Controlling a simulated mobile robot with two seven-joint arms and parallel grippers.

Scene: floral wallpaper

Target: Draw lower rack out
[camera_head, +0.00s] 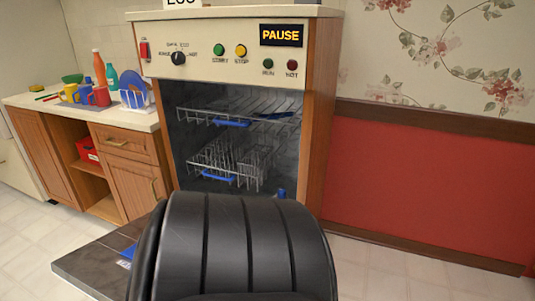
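The dishwasher stands open in the head view, its door (85,266) folded down towards me. The lower rack (205,160) is a grey wire rack inside the cavity, with a blue handle (218,176) at its front edge. The upper rack (195,114) sits above it, also inside, with its own blue handle (231,123). A large black ribbed part of my own body covers the bottom middle and hides much of the door and the lower right of the opening. Neither of my grippers can be made out.
A control panel (222,60) with a lit PAUSE display (281,36) is above the opening. A counter (40,98) with cups, bottles and plates stands to the left. A red-panelled wall (430,190) is at the right, with clear floor before it.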

